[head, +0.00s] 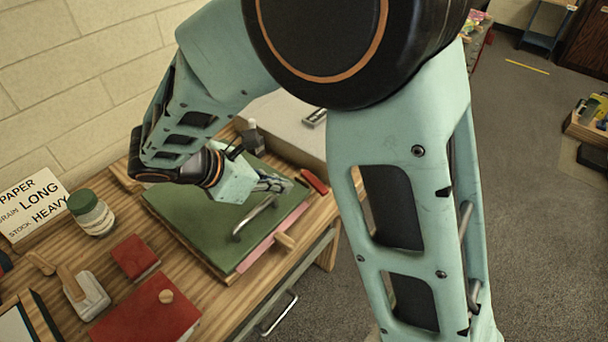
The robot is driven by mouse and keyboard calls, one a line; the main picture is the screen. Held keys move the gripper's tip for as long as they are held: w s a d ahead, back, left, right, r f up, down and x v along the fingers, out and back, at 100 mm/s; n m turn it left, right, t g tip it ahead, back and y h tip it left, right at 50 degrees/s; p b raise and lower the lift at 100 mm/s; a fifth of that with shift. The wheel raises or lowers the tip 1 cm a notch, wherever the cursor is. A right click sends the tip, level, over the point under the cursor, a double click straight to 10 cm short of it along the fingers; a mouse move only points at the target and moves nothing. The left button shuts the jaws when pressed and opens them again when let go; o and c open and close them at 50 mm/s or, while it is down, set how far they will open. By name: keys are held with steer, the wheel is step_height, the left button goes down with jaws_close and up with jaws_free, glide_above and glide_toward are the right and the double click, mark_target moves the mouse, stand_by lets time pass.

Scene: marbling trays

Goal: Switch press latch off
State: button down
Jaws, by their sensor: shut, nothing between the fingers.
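The press looks like a flat green board (190,217) over a pink layer (262,252) on the wooden table. A bent grey metal bar (255,218) stands on the green board near its front edge; a short tan wooden peg (284,241) sticks out beside that edge. I cannot tell for sure which of these is the latch, or its setting. My gripper (280,183) is low over the right part of the green board, just behind the bar. Its fingers are shut and hold nothing. Whether they touch the bar is unclear.
A paper sign (35,205), a green-lidded jar (92,213) and red blocks (135,256) stand to the left. A small red item (315,181) lies right of my gripper. A pale box (285,130) stands behind. My arm hides much of the right side.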

mark_target(314, 183)
steer(key=x, duration=1)
